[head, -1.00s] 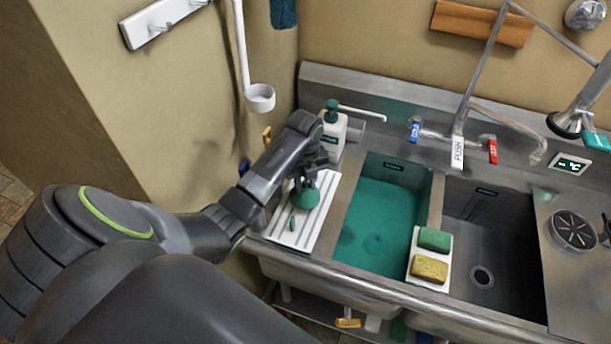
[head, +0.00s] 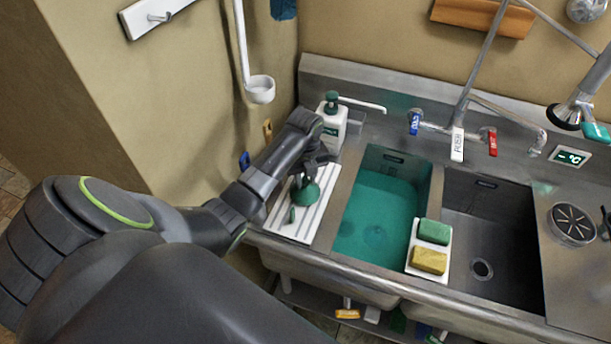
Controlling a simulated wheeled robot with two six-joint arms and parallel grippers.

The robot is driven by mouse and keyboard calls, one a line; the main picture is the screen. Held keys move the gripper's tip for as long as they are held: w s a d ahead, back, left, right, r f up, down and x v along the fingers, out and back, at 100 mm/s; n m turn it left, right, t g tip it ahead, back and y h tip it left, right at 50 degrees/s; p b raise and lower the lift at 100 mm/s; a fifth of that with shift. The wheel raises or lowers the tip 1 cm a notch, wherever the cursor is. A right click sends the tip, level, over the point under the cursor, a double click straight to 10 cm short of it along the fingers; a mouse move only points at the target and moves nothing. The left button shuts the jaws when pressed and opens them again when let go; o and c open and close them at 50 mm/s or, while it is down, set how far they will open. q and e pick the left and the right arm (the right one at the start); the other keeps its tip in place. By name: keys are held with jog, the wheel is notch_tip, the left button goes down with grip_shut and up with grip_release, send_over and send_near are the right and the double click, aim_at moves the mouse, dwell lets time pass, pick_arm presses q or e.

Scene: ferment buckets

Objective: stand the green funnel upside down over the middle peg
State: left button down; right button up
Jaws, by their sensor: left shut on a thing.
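The green funnel (head: 306,194) stands on the white ribbed drying rack (head: 279,226) left of the sinks, wide end down. My left gripper (head: 307,174) reaches over the rack and is shut on the funnel's upper, narrow part. The gripper and the funnel hide the middle of the rack, so I cannot tell whether a peg is under the funnel. My right gripper is not in view.
A white soap bottle (head: 333,122) with a green pump stands just behind the gripper. To the right are a sink of green water (head: 375,215), a green sponge (head: 433,231) and a yellow sponge (head: 428,261) on a white holder, and an empty sink (head: 500,225).

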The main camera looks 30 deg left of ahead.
pick_arm(q)
jog(key=shift+f, duration=0.5)
dwell(0.3)
jog(key=c, duration=1.1)
grip_release()
jog(key=shift+o, duration=0.7)
jog(key=o, duration=1)
jog(key=shift+c, duration=0.2)
jog(key=shift+r, duration=0.15)
jog(key=shift+r, duration=0.9)
jog(key=shift+r, duration=0.2)
jog(key=shift+r, duration=0.8)
